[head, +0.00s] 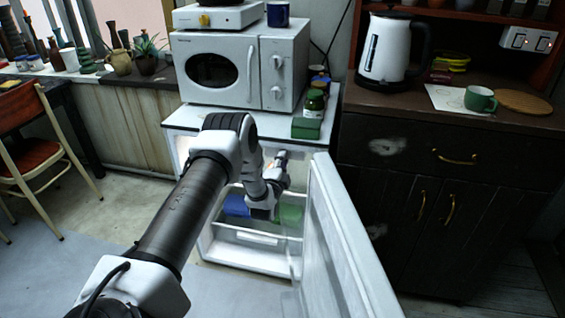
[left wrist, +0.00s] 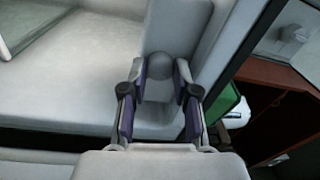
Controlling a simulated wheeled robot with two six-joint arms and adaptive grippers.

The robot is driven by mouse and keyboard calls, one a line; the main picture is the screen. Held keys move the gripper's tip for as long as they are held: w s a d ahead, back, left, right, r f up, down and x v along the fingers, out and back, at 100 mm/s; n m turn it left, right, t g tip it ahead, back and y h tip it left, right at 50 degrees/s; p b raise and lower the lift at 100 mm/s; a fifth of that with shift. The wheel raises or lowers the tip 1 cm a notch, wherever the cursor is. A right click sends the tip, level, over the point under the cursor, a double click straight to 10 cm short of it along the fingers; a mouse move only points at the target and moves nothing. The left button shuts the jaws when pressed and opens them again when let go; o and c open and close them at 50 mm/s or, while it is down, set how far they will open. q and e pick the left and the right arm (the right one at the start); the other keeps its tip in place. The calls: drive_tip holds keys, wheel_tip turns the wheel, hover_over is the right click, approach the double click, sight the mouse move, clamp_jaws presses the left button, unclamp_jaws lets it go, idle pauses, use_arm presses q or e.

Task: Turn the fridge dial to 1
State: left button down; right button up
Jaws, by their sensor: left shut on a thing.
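The small white fridge (head: 250,118) stands in the middle of the head view with its door (head: 345,245) swung open toward the front right. My left arm reaches into it, with the left gripper (head: 281,162) near the upper right of the interior. In the left wrist view the gripper (left wrist: 163,88) has its two fingers on either side of the pale grey dial (left wrist: 165,68) and is shut on it. The dial sits on a light housing (left wrist: 178,28). No numbers or pointer can be read on it. My right gripper is not in view.
A microwave (head: 240,65) and a green box (head: 307,127) with a jar stand on the fridge top. A blue item (head: 236,206) lies inside the fridge. A dark cabinet (head: 440,200) stands to the right. A chair (head: 40,150) is at the left.

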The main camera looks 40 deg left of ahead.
use_arm(q)
drive_tip(key=n+b, duration=0.2)
drive_tip(key=n, duration=0.7)
drive_tip(key=shift+n+y, duration=0.3)
drive_tip(key=shift+y, duration=0.1)
drive_tip(key=c, duration=0.9)
unclamp_jaws()
drive_tip(key=shift+o, duration=0.2)
